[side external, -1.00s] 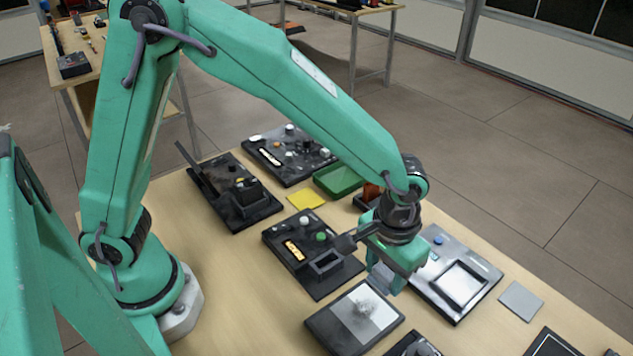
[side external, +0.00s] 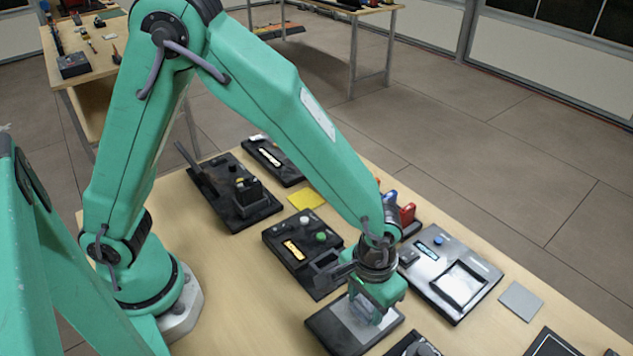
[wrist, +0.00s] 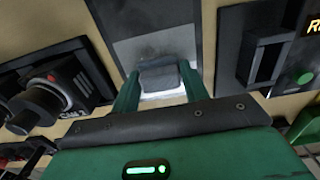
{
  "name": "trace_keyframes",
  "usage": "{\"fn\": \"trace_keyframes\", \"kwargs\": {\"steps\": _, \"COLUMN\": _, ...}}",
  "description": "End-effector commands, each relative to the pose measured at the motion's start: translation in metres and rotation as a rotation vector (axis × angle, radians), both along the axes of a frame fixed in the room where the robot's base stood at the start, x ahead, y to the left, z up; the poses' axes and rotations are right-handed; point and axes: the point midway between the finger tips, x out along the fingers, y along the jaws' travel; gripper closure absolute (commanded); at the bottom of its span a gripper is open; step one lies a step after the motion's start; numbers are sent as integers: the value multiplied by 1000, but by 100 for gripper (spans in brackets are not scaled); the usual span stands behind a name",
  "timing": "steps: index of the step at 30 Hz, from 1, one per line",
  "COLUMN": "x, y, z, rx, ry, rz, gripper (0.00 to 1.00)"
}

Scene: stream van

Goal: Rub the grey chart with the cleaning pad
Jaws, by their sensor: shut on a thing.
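The grey chart (side external: 333,327) lies flat on the bench, with a darker part and a lighter part. It also shows at the top middle of the wrist view (wrist: 150,22). My gripper (side external: 370,315) points down over the chart's lighter half. In the wrist view its two green fingers (wrist: 160,85) are shut on the cleaning pad (wrist: 160,77), a small grey block. The pad is low over the chart, at a pale patch. I cannot tell whether it touches the surface. In the side view my gripper partly hides the pad and the chart's far part.
A black box with a green button (side external: 300,240) stands close behind the chart. A silver panel (side external: 485,285) lies to the right. A dark device (side external: 413,346) is near in front. A yellow cloth (side external: 308,198) lies farther back. Bare bench lies left of the chart.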

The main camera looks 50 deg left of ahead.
Motion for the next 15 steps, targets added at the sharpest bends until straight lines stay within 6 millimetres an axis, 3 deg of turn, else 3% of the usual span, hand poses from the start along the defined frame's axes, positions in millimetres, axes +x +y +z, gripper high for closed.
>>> {"fn": "trace_keyframes", "kwargs": {"steps": 13, "x": -42, "y": 0, "z": 0, "rx": 1, "ry": 1, "rz": -3, "gripper": 74}}
{"fn": "trace_keyframes", "kwargs": {"steps": 15, "x": -33, "y": 0, "z": -1, "rx": 0, "ry": 0, "rz": 2, "gripper": 74}}
